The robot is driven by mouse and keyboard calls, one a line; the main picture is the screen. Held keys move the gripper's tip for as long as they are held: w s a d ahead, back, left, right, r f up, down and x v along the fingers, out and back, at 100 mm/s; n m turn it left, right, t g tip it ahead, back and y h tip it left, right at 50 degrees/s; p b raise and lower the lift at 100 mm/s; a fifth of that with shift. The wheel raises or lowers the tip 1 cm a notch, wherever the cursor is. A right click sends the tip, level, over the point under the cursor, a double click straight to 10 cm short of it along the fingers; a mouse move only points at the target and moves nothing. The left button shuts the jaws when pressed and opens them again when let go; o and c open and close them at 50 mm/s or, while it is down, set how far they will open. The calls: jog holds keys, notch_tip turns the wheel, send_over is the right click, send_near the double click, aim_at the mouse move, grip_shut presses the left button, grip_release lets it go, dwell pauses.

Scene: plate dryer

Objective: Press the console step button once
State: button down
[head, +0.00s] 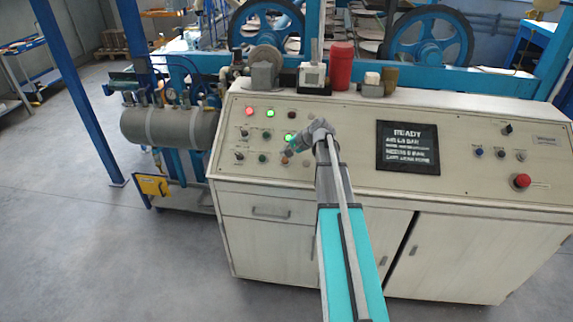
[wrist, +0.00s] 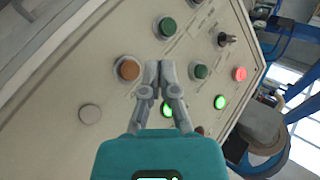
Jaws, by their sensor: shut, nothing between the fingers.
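The console (head: 350,185) has a sloped cream panel with buttons on its left half. Their labels are too small to read, so I cannot tell which is the step button. My gripper (head: 288,153) is over this group, fingers together and empty. In the wrist view its fingertips (wrist: 159,66) appear just right of an orange-brown button (wrist: 128,69), below a green button (wrist: 167,25) and left of another green button (wrist: 201,71). A lit green button (wrist: 167,110) is partly behind the fingers. I cannot tell whether the tips touch the panel.
A grey button (wrist: 90,114), a lit red lamp (wrist: 240,73) and a lit green lamp (wrist: 220,102) are close by. The screen (head: 408,147) reads READY. A red mushroom button (head: 522,181) sits at the right. A red cylinder (head: 341,66) stands on the console's back edge.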

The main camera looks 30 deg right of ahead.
aim_at(285, 161)
jog(key=shift+w+d+f+b, duration=0.25)
jog(key=shift+w+f+b, duration=0.1)
jog(key=shift+f+b, duration=0.4)
jog(key=shift+w+d+f+b, duration=0.25)
jog(key=shift+w+f+b, duration=0.15)
jog(key=shift+f+b, duration=0.3)
jog(key=shift+w+d+f+b, duration=0.3)
jog(key=shift+f+b, duration=0.3)
jog(key=shift+f, duration=0.3)
jog(key=shift+w, duration=0.1)
